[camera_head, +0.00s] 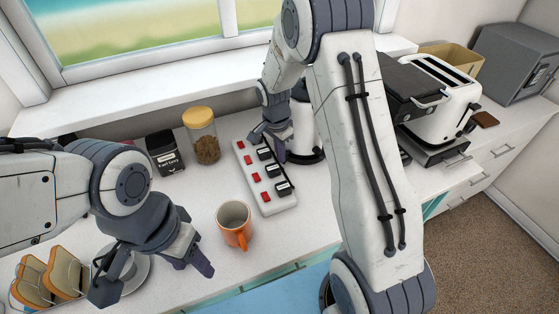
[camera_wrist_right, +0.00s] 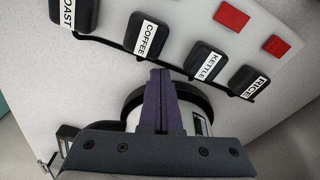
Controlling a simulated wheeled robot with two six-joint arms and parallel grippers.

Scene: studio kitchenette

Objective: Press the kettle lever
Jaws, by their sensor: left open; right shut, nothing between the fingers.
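The white kettle (camera_head: 302,130) with a black base stands at the back of the counter, partly hidden behind my right arm. In the right wrist view its dark rim and white body (camera_wrist_right: 196,122) show behind my fingers. I cannot make out its lever. My right gripper (camera_head: 280,152) is shut and empty, just left of the kettle and over the far part of the power strip. In the right wrist view its fingertips (camera_wrist_right: 160,74) are close to the plugs marked COFFEE and KETTLE; contact cannot be told. My left gripper (camera_head: 156,279) is open and empty at the front left.
The white power strip (camera_head: 243,160) carries red switches and labelled plugs. An orange mug (camera_head: 234,238) stands in front of it. A glass jar (camera_head: 203,140) and a black tin (camera_head: 164,155) stand behind. A toast rack (camera_head: 65,277) is front left; a toaster (camera_head: 437,105) is right.

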